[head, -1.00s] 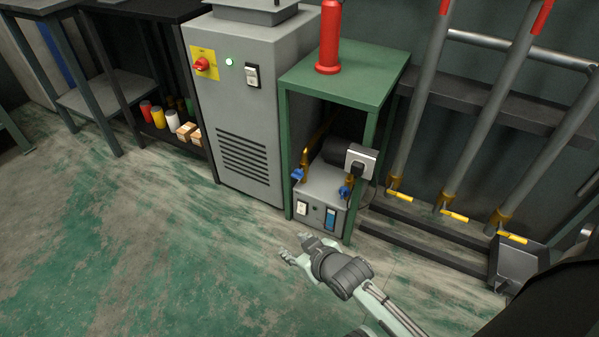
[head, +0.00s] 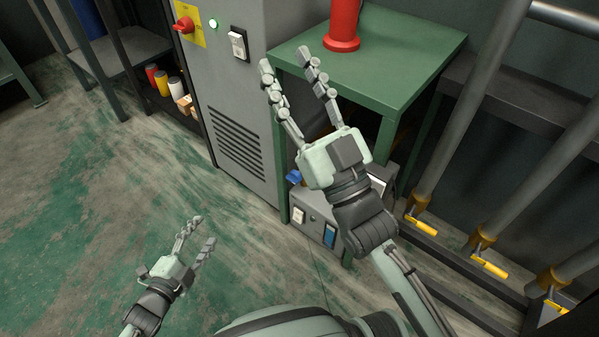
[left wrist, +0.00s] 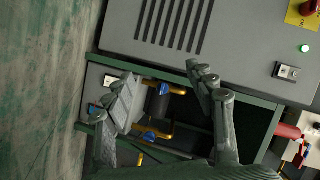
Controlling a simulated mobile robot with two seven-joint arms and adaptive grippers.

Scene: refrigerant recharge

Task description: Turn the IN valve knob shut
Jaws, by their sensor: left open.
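A grey machine (head: 314,221) sits low in the green stand, with a white switch and a blue switch on its front. One blue valve knob (head: 293,176) shows at its left side; in the left wrist view a blue knob (left wrist: 150,135) shows by a brass pipe. I cannot read which is IN. My left gripper (head: 203,231) is open and empty, left of the stand and apart from it; its spread fingers frame the stand in the left wrist view. My right gripper (head: 285,58) has its fingers spread and empty, in front of the stand, hiding the machine's right side.
The green stand (head: 400,60) carries a red cylinder (head: 343,28) on top. A grey cabinet (head: 235,110) stands at its left. Pipes with yellow handles (head: 490,266) run at the right. The floor at left is clear.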

